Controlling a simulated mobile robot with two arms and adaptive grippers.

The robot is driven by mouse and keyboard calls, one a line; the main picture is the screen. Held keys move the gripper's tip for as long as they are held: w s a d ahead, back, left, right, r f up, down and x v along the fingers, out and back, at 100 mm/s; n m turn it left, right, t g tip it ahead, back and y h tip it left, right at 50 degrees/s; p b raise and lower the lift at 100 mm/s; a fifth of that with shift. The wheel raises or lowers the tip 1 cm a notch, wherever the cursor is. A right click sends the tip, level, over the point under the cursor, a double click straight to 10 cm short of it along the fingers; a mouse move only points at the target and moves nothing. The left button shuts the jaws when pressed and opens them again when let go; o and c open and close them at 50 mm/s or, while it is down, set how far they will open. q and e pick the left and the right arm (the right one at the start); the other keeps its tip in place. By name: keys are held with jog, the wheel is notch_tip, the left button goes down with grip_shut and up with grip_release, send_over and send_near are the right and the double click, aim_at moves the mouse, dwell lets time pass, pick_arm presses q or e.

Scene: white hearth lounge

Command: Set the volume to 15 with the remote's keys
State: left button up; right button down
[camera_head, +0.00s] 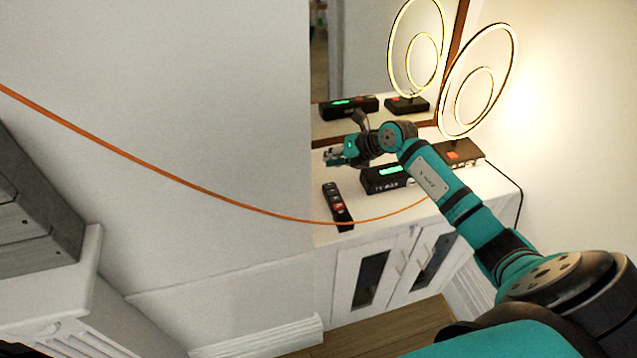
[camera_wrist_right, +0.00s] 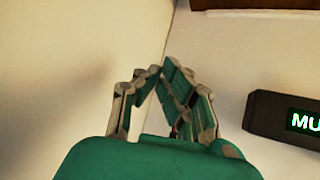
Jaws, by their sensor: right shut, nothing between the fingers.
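The dark remote (camera_head: 338,207) lies on the white cabinet top, near its left front edge, with an orange-red patch among its keys. My right gripper (camera_head: 331,157) is above the cabinet top, behind the remote and apart from it. It also shows in the right wrist view (camera_wrist_right: 161,72), shut and empty, its fingertips together. The black box with a lit green display (camera_head: 388,179) stands to the right of the remote, partly behind my arm. In the right wrist view the box (camera_wrist_right: 283,118) is cut off, and only "MU" reads on its display. My left gripper is out of view.
A ring lamp (camera_head: 478,80) on a dark base (camera_head: 462,153) stands at the right of the cabinet (camera_head: 335,238). A mirror behind reflects the box and lamp. An orange cord (camera_head: 180,181) crosses the head view in front of the remote. A wall fills the left.

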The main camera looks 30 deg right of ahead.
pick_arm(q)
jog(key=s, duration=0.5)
pick_arm(e)
jog(key=f+b, duration=0.1)
jog(key=d+f+b, duration=0.1)
jog(key=f+b, duration=0.1)
jog(key=shift+s+d+h, duration=0.1)
jog(key=shift+s+h, duration=0.1)
jog(key=shift+h, duration=0.1)
jog(key=b, duration=0.3)
send_over(334, 190)
notch_tip(334, 190, down, 5)
jog(key=shift+d+r, duration=0.1)
jog(key=shift+r, duration=0.1)
jog(key=shift+f+b, duration=0.45)
jog(key=shift+b, duration=0.05)
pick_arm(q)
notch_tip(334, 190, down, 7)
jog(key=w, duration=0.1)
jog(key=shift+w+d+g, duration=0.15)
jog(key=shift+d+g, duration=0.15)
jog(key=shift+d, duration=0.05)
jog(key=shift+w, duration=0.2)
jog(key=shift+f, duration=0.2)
pick_arm(e)
jog(key=shift+f, duration=0.45)
